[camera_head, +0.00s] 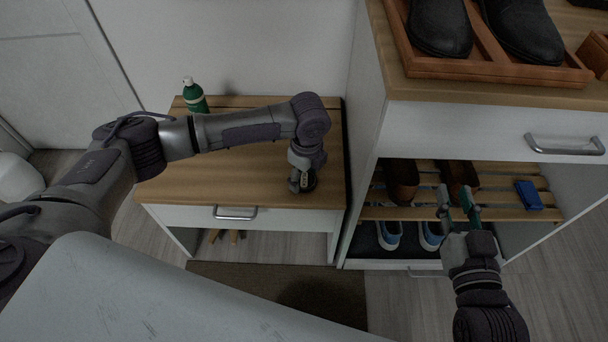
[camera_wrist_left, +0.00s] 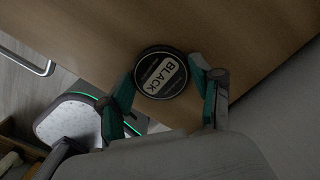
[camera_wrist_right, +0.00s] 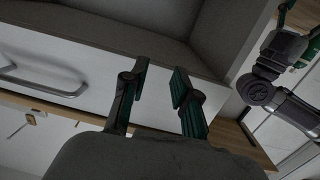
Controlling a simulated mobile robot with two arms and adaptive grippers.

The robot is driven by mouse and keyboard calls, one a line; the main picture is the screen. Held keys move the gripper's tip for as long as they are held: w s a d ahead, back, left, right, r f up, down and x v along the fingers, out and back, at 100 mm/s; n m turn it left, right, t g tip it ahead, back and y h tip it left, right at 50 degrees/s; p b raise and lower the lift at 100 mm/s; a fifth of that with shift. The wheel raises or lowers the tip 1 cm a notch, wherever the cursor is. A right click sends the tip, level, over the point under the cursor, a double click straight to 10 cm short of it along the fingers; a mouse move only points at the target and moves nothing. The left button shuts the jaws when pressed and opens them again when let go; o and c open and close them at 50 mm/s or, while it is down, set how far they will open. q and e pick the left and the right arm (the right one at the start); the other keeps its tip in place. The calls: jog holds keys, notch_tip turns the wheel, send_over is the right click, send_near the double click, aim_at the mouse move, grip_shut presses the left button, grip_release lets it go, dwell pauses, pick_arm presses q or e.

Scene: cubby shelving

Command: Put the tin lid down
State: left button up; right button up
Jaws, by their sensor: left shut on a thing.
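The tin lid (camera_wrist_left: 161,73) is a round black disc with a pale label reading BLACK. In the left wrist view it sits between the fingers of my left gripper (camera_wrist_left: 163,76), which is shut on it. In the head view my left gripper (camera_head: 303,182) is at the right front of the low wooden bench top (camera_head: 240,165), mostly hiding the lid. I cannot tell whether the lid touches the wood. My right gripper (camera_head: 456,198) is open and empty in front of the cubby shelf; its spread fingers also show in the right wrist view (camera_wrist_right: 158,90). The tin itself cannot be made out.
A green bottle (camera_head: 195,97) stands at the bench's back left. A taller cabinet (camera_head: 480,122) rises directly right of the bench, with black shoes in a wooden tray (camera_head: 480,70) on top. Its slatted shelf holds brown shoes and a blue box (camera_head: 528,195). The bench's middle is clear.

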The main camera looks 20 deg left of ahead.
pick_arm(q)
jog(key=o, duration=0.3)
jog(key=shift+f, duration=0.1)
jog(key=o, duration=0.5)
jog(key=shift+c, duration=0.2)
